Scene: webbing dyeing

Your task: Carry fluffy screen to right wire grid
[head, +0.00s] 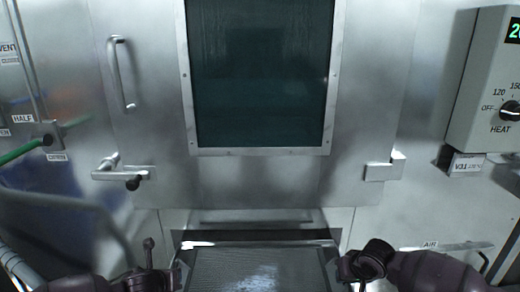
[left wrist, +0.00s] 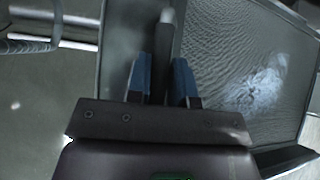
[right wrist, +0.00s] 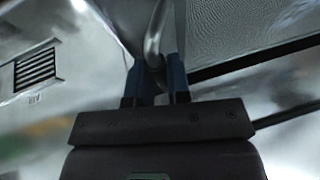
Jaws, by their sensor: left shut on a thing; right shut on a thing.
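The fluffy screen (head: 222,270) is a framed dark mesh at the bottom centre of the head view, with a pale patch of fluff on it. The mesh and fluff also show in the left wrist view (left wrist: 258,85), and part of the mesh in the right wrist view (right wrist: 240,35). My left gripper (left wrist: 162,82) is shut on the screen's left handle between its blue fingers. My right gripper (right wrist: 159,82) is shut on the right handle. The screen's near end is cut off by the head view. No wire grid can be made out.
A steel cabinet door with a dark window (head: 262,75) stands ahead, with a latch handle (head: 120,172) at left. A slot (head: 250,220) opens below it, just beyond the screen. A heat control box (head: 485,85) is at right, and a green hose (head: 22,150) at left.

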